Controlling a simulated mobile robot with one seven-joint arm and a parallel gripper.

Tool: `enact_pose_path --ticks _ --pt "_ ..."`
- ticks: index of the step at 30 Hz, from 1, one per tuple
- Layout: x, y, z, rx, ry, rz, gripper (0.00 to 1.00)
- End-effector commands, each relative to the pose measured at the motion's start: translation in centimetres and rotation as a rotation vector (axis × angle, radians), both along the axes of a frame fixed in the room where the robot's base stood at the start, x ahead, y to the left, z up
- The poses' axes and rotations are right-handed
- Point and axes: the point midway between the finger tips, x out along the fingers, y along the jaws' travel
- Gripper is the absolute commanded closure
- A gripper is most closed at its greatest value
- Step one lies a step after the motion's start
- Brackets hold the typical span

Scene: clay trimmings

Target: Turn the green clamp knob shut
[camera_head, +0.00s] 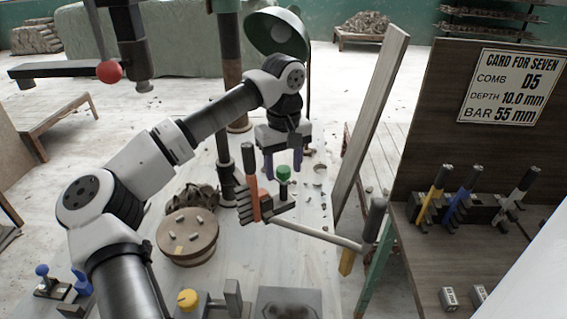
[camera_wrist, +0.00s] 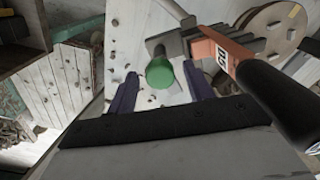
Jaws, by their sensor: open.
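The green clamp knob (camera_head: 283,171) stands upright on a post at the dark metal clamp, over the pale bench. In the wrist view the round green knob (camera_wrist: 160,73) sits in line with the gap between my two purple fingers. My gripper (camera_head: 283,173) points down at the knob with its fingers apart and nothing held. In the wrist view my gripper (camera_wrist: 159,75) shows a finger on each side of the knob, with visible gaps. I cannot tell how deep the knob is between them.
A long pale bar (camera_head: 320,235) runs from the clamp. A round wooden wheel (camera_head: 187,235) and clay trimmings lie nearby.

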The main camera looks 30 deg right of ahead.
Motion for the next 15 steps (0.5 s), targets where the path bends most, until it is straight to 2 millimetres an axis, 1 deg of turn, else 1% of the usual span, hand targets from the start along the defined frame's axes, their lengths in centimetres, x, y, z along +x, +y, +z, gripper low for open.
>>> enact_pose_path --ticks 6,8,15 --pt "0.0 0.01 -0.06 0.0 0.0 0.0 0.48" --pt "0.0 0.01 -0.05 0.0 0.0 0.0 0.55" --pt "0.0 0.01 -0.03 0.0 0.001 0.001 0.86"
